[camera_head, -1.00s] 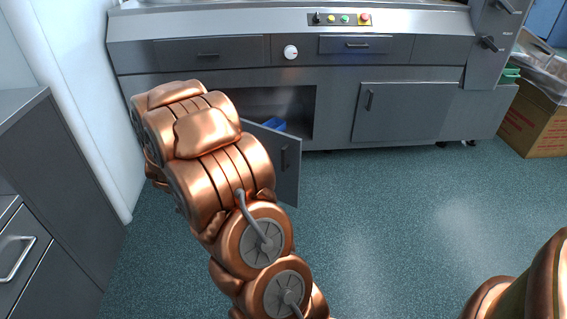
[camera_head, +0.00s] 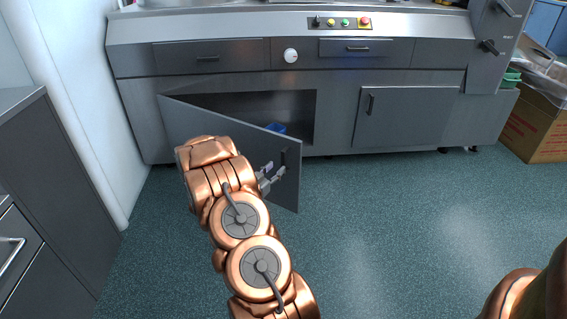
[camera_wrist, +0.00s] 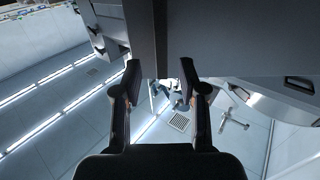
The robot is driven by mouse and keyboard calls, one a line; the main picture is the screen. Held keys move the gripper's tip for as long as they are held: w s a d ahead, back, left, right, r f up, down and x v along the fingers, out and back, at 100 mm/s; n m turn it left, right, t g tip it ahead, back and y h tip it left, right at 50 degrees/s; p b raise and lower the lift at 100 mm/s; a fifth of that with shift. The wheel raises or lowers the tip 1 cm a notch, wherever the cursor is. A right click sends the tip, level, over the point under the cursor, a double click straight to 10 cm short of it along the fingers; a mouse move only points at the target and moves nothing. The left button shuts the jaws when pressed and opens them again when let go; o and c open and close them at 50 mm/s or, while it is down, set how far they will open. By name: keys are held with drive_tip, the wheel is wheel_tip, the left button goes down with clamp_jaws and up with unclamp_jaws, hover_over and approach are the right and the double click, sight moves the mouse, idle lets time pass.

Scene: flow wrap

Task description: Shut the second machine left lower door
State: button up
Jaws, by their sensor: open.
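The left lower door (camera_head: 230,140) of the machine is a grey panel standing ajar, its free edge swung out toward me on the right. Its dark handle (camera_head: 284,158) is near that edge. Behind it the dark cabinet opening (camera_head: 298,108) shows, with a blue item (camera_head: 275,128) inside. My gripper (camera_head: 274,176) is open in front of the door's outer face, just left of and below the handle. In the wrist view my two dark fingers (camera_wrist: 160,84) are apart, with a grey panel edge ahead; I cannot tell whether they touch it.
The right lower door (camera_head: 408,115) is shut. Shut drawers (camera_head: 208,56) and a button panel (camera_head: 340,22) are above. A grey cabinet (camera_head: 60,180) stands at the left, and a cardboard box (camera_head: 535,128) at the right. The floor (camera_head: 400,220) between is clear.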

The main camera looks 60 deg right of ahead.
sight(283, 162)
drive_tip(key=shift+w+d+b, duration=0.1)
drive_tip(key=shift+d+b, duration=0.85)
drive_tip(key=shift+d, duration=2.35)
drive_tip(key=shift+c, duration=0.2)
clamp_jaws()
